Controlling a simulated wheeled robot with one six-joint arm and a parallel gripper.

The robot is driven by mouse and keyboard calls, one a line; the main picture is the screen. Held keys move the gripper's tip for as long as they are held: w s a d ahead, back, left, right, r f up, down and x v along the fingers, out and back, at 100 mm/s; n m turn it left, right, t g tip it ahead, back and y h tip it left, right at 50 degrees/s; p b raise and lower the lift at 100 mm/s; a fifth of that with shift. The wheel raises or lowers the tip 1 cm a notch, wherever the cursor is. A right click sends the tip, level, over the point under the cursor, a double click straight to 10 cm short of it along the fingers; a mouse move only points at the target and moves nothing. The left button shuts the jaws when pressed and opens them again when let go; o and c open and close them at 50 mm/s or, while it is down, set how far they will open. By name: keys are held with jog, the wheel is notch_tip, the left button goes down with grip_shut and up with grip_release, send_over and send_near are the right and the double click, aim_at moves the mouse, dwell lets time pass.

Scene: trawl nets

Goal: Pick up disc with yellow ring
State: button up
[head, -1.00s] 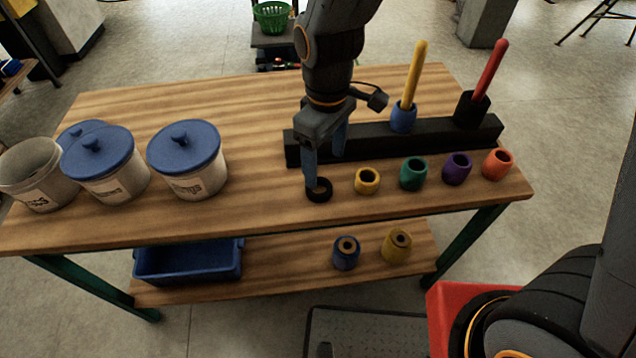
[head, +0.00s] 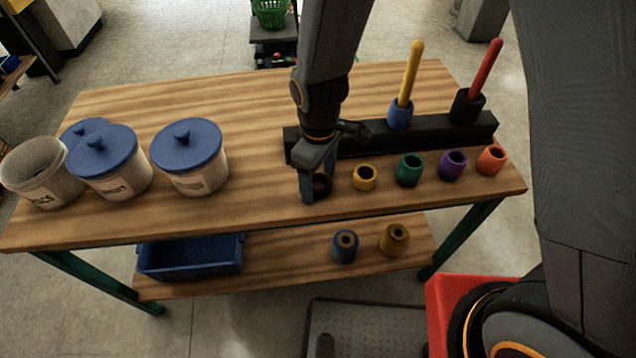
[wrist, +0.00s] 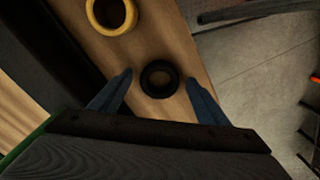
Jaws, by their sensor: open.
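The yellow ring (head: 364,177) sits on the table top, just right of my gripper in the head view. It also shows in the wrist view (wrist: 93,22), at the top left, outside the fingers. A small black ring (head: 322,186) lies at my gripper's fingers, partly hidden by them in the head view. In the wrist view the black ring (wrist: 145,83) lies between the two fingers, with gaps on both sides. My gripper (head: 318,188) points down and is open and empty. It also shows in the wrist view (wrist: 160,88).
Green (head: 409,169), purple (head: 452,164) and orange (head: 491,160) rings continue the row rightward. A black bar (head: 360,139) behind them carries upright yellow (head: 409,75) and red (head: 489,75) sticks in holders. Lidded pots (head: 188,160) stand left. The table's middle is clear.

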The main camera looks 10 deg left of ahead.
jog(key=c, duration=1.2)
jog(key=shift+o, duration=0.2)
jog(key=shift+r, duration=0.1)
